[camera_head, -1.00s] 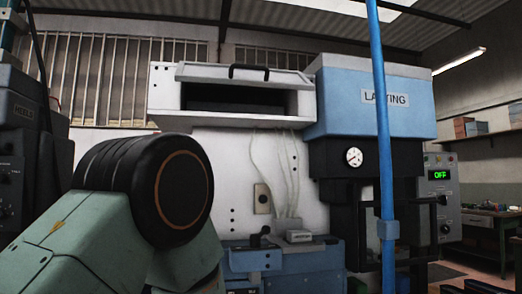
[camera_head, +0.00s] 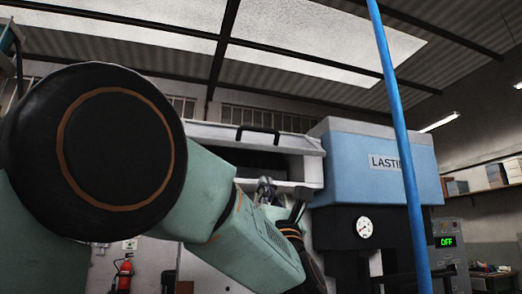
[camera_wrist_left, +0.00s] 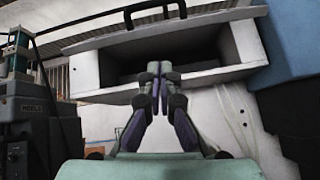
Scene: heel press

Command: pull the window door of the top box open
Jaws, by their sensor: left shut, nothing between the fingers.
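The white top box (camera_head: 312,170) is at the middle of the head view, partly hidden by my left arm. Its door (camera_head: 225,133) is a pale panel with a black bar handle (camera_head: 257,133), along the top of a dark opening. In the left wrist view the door (camera_wrist_left: 110,38) and handle (camera_wrist_left: 153,12) are above my fingers. My left gripper (camera_head: 267,186) is in front of the box, below the handle. In the wrist view the gripper (camera_wrist_left: 157,72) is shut and empty, with its tips over the dark opening, apart from the handle. My right gripper is not in view.
A blue machine housing (camera_head: 360,150) adjoins the box on the right. A blue vertical pole (camera_head: 400,150) stands in front of it. A dark machine (camera_wrist_left: 35,115) is at the left of the wrist view. A fire extinguisher (camera_head: 124,275) is at lower left.

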